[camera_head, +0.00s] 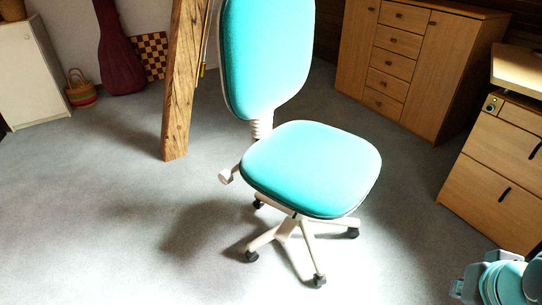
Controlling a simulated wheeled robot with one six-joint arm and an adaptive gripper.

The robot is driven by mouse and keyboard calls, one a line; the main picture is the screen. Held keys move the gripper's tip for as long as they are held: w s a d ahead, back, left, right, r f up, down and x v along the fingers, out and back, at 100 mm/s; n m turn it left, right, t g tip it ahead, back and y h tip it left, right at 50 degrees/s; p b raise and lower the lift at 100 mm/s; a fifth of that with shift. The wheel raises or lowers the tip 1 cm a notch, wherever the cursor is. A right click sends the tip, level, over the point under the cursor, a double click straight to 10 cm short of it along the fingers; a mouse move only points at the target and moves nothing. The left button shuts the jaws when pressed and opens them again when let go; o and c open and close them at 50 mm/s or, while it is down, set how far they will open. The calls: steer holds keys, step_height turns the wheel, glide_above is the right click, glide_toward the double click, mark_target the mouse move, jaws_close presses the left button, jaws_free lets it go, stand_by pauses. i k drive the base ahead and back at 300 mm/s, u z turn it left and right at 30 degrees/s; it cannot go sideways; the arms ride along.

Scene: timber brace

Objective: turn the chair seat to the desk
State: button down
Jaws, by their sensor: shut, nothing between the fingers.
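A swivel chair with a turquoise seat (310,168) and a tall turquoise backrest (265,55) stands in the middle of the floor. The backrest is at the back left of the seat, so the seat's front points toward the lower right. The white five-star base (285,232) rests on dark castors. A wooden desk (505,150) with drawers stands at the right edge, apart from the chair and partly cut off. Part of my arm shows in the bottom right corner. My gripper's fingers are not visible.
A slanted timber brace (185,75) meets the floor behind the chair's left side. A wooden cabinet (410,65) stands at the back right. A white cabinet (30,75), basket (80,90) and red guitar case (120,55) are at the back left. Grey carpet is clear in front and left.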

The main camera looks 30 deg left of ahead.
mark_target(313, 169)
steer(key=u, duration=2.2)
steer(key=i, duration=3.25)
steer(key=z, duration=2.8)
